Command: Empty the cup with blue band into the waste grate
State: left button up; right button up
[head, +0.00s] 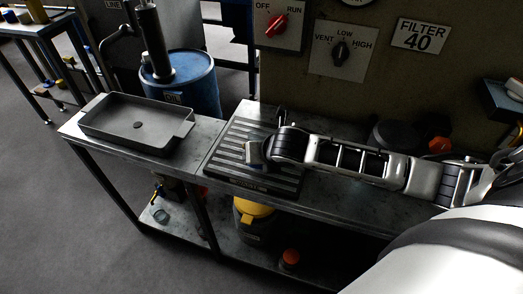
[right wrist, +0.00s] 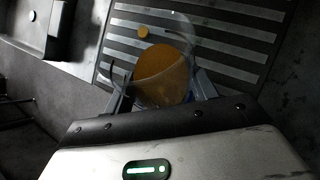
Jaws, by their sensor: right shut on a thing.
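The waste grate (head: 228,163) is a dark slatted plate set in the metal bench; its pale slats (right wrist: 237,31) fill the back of the right wrist view. My right gripper (head: 262,151) is over the grate. In the right wrist view my right gripper (right wrist: 160,95) is shut on a clear cup (right wrist: 188,22) with orange contents (right wrist: 168,72). The cup appears tilted, its mouth toward the slats. A small orange blob (right wrist: 143,31) shows near its mouth; I cannot tell whether it is falling or lying. The band is not clear. My left gripper is out of view.
A grey tray (head: 137,131) sits left of the grate on the bench. A blue drum (head: 190,84) stands behind it. A panel with a red switch (head: 277,25) rises behind the grate. A yellow-topped container (head: 254,210) is on the lower shelf.

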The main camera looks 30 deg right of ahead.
jog(key=shift+s+g, duration=0.1)
jog(key=shift+g, duration=0.2)
dwell(0.5)
jog(key=shift+a+g+y, duration=0.1)
jog(key=shift+g+y, duration=0.3)
jog(key=shift+r, duration=0.1)
jog(key=shift+s+g, duration=0.1)
jog(key=shift+g, duration=0.2)
dwell(0.3)
jog(key=shift+a+g+y, duration=0.1)
jog(key=shift+g+y, duration=0.2)
jog(key=shift+y, duration=0.1)
jog(key=shift+m, duration=0.3)
